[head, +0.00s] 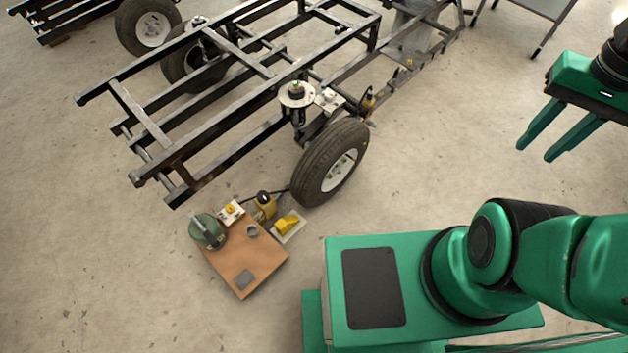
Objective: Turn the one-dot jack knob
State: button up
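My gripper (536,153) is in the air at the upper right. Its two green fingers are apart with nothing between them. It is far from the small devices by the wheel. A white box with a yellow knob (230,209) stands at the back of a brown board on the floor. A yellow and black device (265,204), perhaps a jack, stands beside it near the tire. A yellow lever-like piece (287,223) sits on a pale plate to its right. Dot marks are too small to read, so I cannot tell which knob has one dot.
A black vehicle frame (215,150) with a wheel (332,163) fills the upper middle. The brown board (255,262) also holds a green round device (207,231) and a small grey cup (252,231). Open floor lies between the wheel and my gripper.

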aim_at(263, 198)
jog(key=z, duration=1.35)
jog(key=k, duration=2)
jog(key=u, duration=1.35)
jog(key=i, duration=1)
jog(key=z, duration=0.1)
